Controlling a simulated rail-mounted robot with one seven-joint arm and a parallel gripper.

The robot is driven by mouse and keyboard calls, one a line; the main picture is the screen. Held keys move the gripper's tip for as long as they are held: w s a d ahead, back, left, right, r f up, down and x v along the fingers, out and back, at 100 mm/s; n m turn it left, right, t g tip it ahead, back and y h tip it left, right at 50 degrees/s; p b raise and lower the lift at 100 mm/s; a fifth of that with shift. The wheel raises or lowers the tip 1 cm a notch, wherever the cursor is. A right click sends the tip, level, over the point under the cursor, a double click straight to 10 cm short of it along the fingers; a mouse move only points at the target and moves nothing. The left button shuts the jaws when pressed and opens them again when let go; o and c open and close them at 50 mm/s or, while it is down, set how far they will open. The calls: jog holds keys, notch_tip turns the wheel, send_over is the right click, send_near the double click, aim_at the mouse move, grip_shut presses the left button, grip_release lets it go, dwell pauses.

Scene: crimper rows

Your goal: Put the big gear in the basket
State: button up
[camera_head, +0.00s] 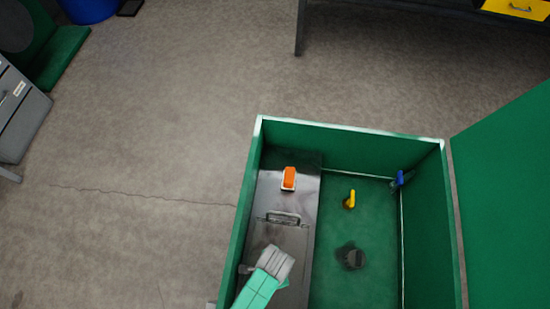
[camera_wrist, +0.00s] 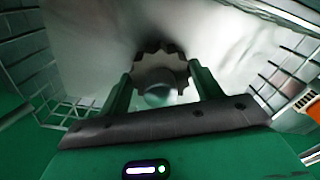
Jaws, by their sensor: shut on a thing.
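My gripper (camera_wrist: 162,77) has two green fingers, one on each side of a toothed grey gear (camera_wrist: 160,64), and is shut on it. The gear has dark edges and a round grey part at its centre. In the wrist view, wire-grid walls (camera_wrist: 290,72) that look like the basket stand on both sides, with a smooth metallic surface between. I cannot tell whether the gear touches that surface. In the head view, a teal and grey part (camera_head: 262,287) is over the metal panel at the box's left; the held gear cannot be made out there.
A green open box (camera_head: 428,220) holds a metal panel (camera_head: 270,190) with a handle, an orange and white switch (camera_head: 288,179), a yellow knob (camera_head: 350,199), a blue piece (camera_head: 398,180) and a dark round piece (camera_head: 351,258). Its walls stand around these.

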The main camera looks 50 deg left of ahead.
jog(key=o, duration=1.3)
jog(key=shift+f, duration=0.1)
jog(key=shift+o, duration=0.2)
notch_tip(320, 180, up, 12)
jog(key=p, duration=0.4)
jog(key=shift+r, duration=0.2)
